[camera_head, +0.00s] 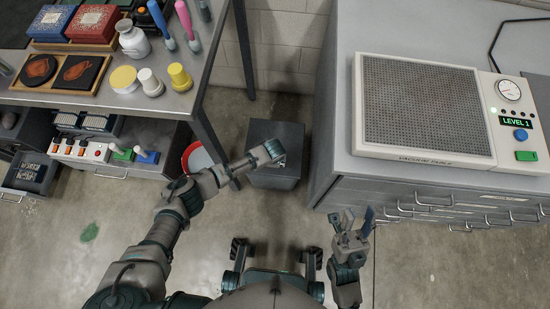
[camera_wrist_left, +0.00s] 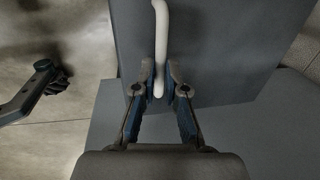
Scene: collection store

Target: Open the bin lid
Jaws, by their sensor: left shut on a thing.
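The bin (camera_head: 272,179) is a dark grey box on the floor between the workbench and the drawer cabinet. Its lid (camera_head: 290,129) looks shut in the head view. My left gripper (camera_head: 274,150) is over the bin's near top edge and partly hides it. In the left wrist view the left gripper (camera_wrist_left: 161,82) is shut on a pale bar handle (camera_wrist_left: 161,35) that stands out from a flat grey panel. My right gripper (camera_head: 355,217) is empty in front of the cabinet, its fingers apart.
The workbench (camera_head: 190,98) with jars and boxes stands left; a red-rimmed bucket (camera_head: 197,156) is close beside my left forearm. The drawer cabinet (camera_head: 335,165), with a vacuum table (camera_head: 420,105) on top, stands close to the bin's right. Floor in front of the bin is partly clear.

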